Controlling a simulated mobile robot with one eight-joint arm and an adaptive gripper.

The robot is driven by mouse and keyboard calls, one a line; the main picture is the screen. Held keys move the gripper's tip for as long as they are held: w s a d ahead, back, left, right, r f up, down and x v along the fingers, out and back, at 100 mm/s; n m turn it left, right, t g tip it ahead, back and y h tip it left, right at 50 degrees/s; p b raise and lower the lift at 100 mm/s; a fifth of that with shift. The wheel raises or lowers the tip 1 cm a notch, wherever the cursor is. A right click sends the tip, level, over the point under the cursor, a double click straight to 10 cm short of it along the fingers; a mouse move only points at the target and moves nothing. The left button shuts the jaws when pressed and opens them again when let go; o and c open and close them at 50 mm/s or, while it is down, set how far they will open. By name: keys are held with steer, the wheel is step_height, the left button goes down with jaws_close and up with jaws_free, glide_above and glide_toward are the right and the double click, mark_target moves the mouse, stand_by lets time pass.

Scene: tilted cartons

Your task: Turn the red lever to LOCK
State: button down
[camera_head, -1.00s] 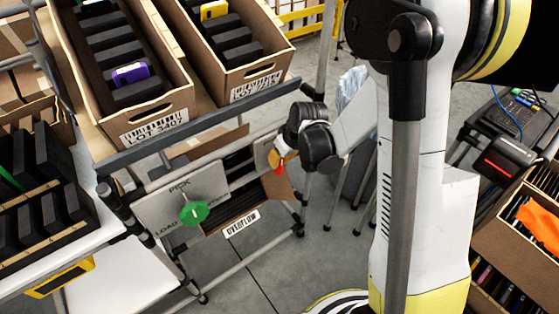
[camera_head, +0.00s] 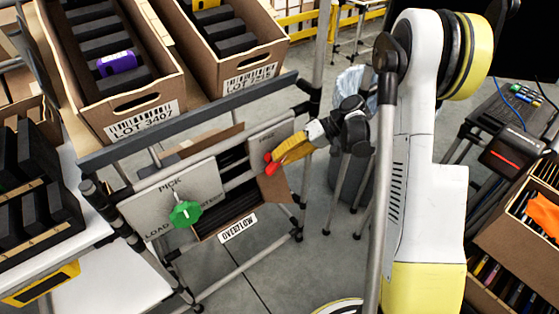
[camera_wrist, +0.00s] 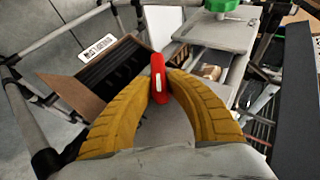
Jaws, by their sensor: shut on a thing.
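The red lever (camera_head: 270,164) is mounted on a grey plate (camera_head: 262,140) on the right part of the metal rack's front. My gripper (camera_head: 277,160), with yellow fingers, reaches it from the right in the head view. In the wrist view the red lever (camera_wrist: 158,79) stands between the two curved yellow fingers of my gripper (camera_wrist: 160,84), which are shut on it. The lettering on the lever's plate is mostly hidden or too small to read, so I cannot tell which mark the lever points at.
A green knob (camera_head: 185,213) sits on a plate marked PICK and LOAD to the left. An overflow carton (camera_head: 212,236) hangs tilted below the lever. Cartons with dark dividers (camera_head: 150,103) stand on the upper shelf. Open floor (camera_head: 275,265) lies below right.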

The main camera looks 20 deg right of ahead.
steer(key=y, duration=0.2)
steer(key=f+m+y, duration=0.1)
steer(key=y, duration=0.1)
steer(key=shift+d+g, duration=0.2)
steer(key=shift+g, duration=0.1)
steer(key=shift+f+m+y, duration=0.25)
steer(key=shift+m+y, duration=0.35)
steer(key=shift+y, duration=0.9)
steer(key=c, duration=1.3)
jaws_free()
steer(key=shift+w, duration=0.1)
steer(key=shift+r, duration=0.1)
